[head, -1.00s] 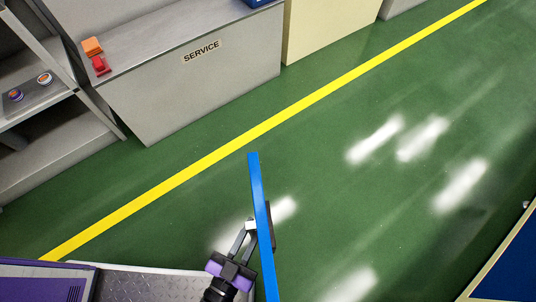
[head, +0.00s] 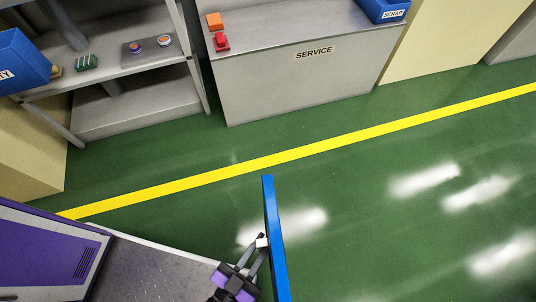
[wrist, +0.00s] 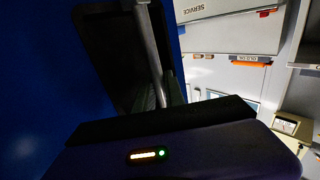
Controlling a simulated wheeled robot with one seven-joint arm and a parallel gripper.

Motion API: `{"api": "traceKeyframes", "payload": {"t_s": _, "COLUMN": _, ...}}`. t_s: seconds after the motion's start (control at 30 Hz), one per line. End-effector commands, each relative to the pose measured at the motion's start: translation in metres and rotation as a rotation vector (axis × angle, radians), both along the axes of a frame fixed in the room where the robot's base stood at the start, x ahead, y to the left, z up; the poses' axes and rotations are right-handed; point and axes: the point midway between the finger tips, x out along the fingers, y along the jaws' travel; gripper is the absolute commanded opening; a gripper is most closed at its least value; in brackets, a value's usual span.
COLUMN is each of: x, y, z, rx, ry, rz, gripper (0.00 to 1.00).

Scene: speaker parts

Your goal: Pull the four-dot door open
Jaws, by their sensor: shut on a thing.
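The blue door (head: 274,232) shows nearly edge-on in the head view, standing out over the green floor; its dots are not visible. My gripper (head: 262,243) is at the door's left face, shut on its handle, which is mostly hidden by the fingers. In the wrist view the blue door panel (wrist: 35,90) fills the left side, with a dark recess beside it. My gripper's purple body covers the bottom of that view, and the grip itself cannot be seen clearly there.
A grey service cabinet (head: 300,85) stands beyond the yellow floor line (head: 330,147). An orange block (head: 214,20) and a red part (head: 221,42) sit on it. An open shelf (head: 110,115) holds parts at left. The green floor right of the door is clear.

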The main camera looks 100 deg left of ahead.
Motion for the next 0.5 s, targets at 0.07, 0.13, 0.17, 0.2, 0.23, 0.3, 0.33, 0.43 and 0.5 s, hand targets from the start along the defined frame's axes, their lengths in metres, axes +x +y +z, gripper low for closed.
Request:
{"api": "traceKeyframes", "payload": {"t_s": 0.07, "x": -0.0002, "y": -0.0002, "z": -0.0004, "rx": -0.001, "ry": 0.0, "rz": 0.0, "gripper": 0.0}}
{"api": "traceKeyframes", "payload": {"t_s": 0.13, "x": -0.0003, "y": -0.0002, "z": -0.0005, "rx": -0.001, "ry": 0.0, "rz": 0.0, "gripper": 0.0}}
{"api": "traceKeyframes", "payload": {"t_s": 0.17, "x": -0.0003, "y": -0.0002, "z": -0.0005, "rx": -0.001, "ry": 0.0, "rz": 0.0, "gripper": 0.0}}
{"api": "traceKeyframes", "payload": {"t_s": 0.2, "x": -0.0004, "y": -0.0002, "z": -0.0005, "rx": -0.001, "ry": 0.0, "rz": 0.0, "gripper": 0.0}}
{"api": "traceKeyframes", "payload": {"t_s": 0.23, "x": -0.0004, "y": -0.0001, "z": -0.0005, "rx": -0.001, "ry": 0.0, "rz": 0.0, "gripper": 0.0}}
{"api": "traceKeyframes", "payload": {"t_s": 0.3, "x": -0.0004, "y": -0.0001, "z": -0.0006, "rx": -0.001, "ry": 0.001, "rz": 0.0, "gripper": 0.0}}
{"api": "traceKeyframes", "payload": {"t_s": 0.33, "x": -0.0004, "y": 0.0, "z": -0.0006, "rx": -0.001, "ry": 0.001, "rz": 0.0, "gripper": 0.16}}
{"api": "traceKeyframes", "payload": {"t_s": 0.43, "x": -0.0004, "y": 0.0, "z": -0.0006, "rx": -0.001, "ry": 0.001, "rz": 0.0, "gripper": 0.36}}
{"api": "traceKeyframes", "payload": {"t_s": 0.5, "x": -0.0004, "y": 0.0, "z": -0.0005, "rx": -0.001, "ry": 0.001, "rz": 0.0, "gripper": 0.36}}
